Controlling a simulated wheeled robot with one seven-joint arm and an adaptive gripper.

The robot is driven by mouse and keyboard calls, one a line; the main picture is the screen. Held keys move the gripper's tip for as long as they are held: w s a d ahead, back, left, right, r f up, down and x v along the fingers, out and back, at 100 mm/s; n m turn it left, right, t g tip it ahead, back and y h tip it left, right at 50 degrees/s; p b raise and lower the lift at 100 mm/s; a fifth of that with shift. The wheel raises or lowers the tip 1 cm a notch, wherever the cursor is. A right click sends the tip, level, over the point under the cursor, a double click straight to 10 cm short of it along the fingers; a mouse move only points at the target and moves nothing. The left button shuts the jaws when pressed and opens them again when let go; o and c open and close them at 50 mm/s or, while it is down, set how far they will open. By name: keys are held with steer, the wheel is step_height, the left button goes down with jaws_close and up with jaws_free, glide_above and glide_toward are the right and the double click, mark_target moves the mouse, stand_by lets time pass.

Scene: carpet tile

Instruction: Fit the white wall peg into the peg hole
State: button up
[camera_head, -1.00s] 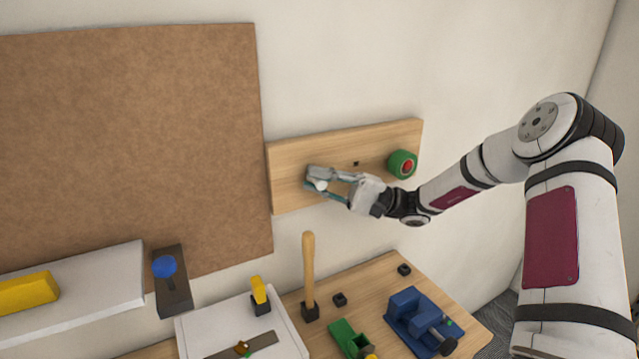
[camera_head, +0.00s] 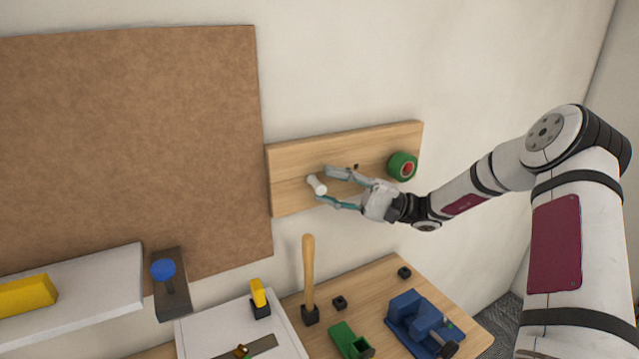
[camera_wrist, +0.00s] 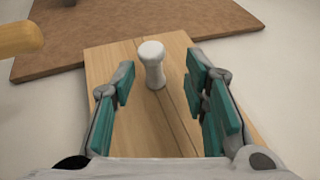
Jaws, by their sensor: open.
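The white wall peg (camera_head: 317,185) sticks out from the left part of the wooden wall board (camera_head: 290,158). In the wrist view the peg (camera_wrist: 152,66) stands out from the board, beyond and between my spread fingers. The base of the peg meets the board, so the hole under it is hidden. My gripper (camera_head: 330,188) is open and empty, just right of the peg and apart from it; it also shows in the wrist view (camera_wrist: 160,90). A small dark hole (camera_head: 356,167) shows in the middle of the board.
A green roll with a red centre (camera_head: 402,166) hangs on the board's right end. Below are a bench with a wooden handle (camera_head: 308,280) standing upright, a blue vise (camera_head: 420,322) and a green tool (camera_head: 350,340). A brown panel (camera_head: 130,140) is at left.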

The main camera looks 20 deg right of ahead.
steer(key=v, duration=0.8)
steer(key=shift+d, duration=0.25)
steer(key=shift+f, duration=0.15)
